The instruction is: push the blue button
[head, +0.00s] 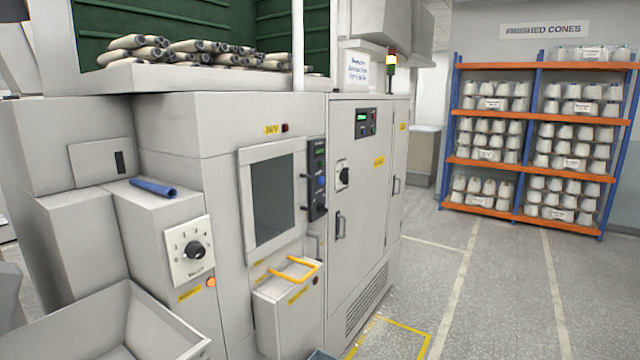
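A small blue button (321,181) sits on a narrow black control panel (317,205) mounted upright on the front of the grey machine, just right of a dark window. Other small controls sit above and below it on the same panel, too small to read. Nothing stands in front of the button in this view. I do not see my gripper in the head view.
A blue tube (153,187) lies on a ledge left of the panel, above a rotary dial (194,250). A box with a yellow handle (293,270) juts out below the window. An empty grey tray (120,325) is at front left. Open floor (430,285) lies to the right.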

